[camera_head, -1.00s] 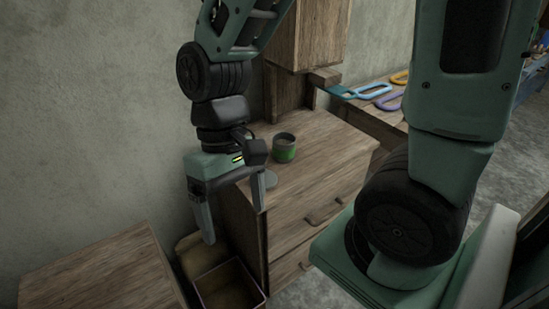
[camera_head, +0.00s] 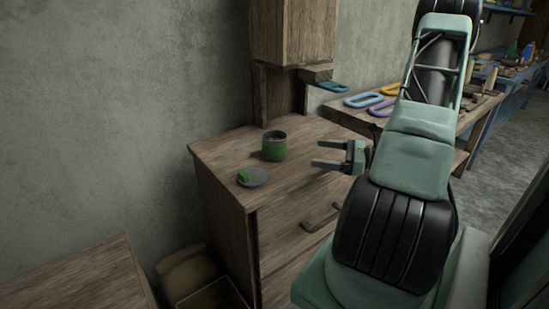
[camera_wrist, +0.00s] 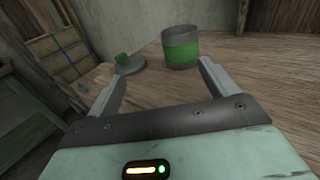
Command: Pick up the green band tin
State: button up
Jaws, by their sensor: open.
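The green band tin (camera_head: 274,146) is a small dark grey cylinder with a green band. It stands upright on the wooden drawer cabinet top (camera_head: 225,148) near the wall. A round grey lid with a green knob (camera_head: 252,177) lies to its front left. My gripper (camera_head: 314,154) is open and empty, to the right of the tin, its fingers pointing left towards it with a gap between. In the wrist view the tin (camera_wrist: 180,47) stands beyond the fingertips, nearer the right finger, and the lid (camera_wrist: 130,66) lies beyond the left finger.
A bench on the right holds coloured loops (camera_head: 364,99). Another wooden surface (camera_head: 85,280) is at lower left, with a box (camera_head: 215,296) on the floor between.

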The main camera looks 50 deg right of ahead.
aim_at(285, 145)
jog(key=shift+m+t+h, duration=0.6)
jog(key=shift+m+h, duration=0.2)
jog(key=shift+h, duration=0.1)
jog(key=x, duration=0.3)
jog(key=d+x, duration=0.1)
jog(key=x, duration=0.2)
jog(key=f+x, duration=0.1)
jog(key=x, duration=0.2)
jog(key=shift+w+d+f+b, duration=0.1)
jog(key=shift+w+d+b, duration=0.2)
jog(key=shift+w, duration=0.3)
jog(key=shift+x, duration=2.65)
jog(key=shift+d+f, duration=0.15)
jog(key=c, duration=1.1)
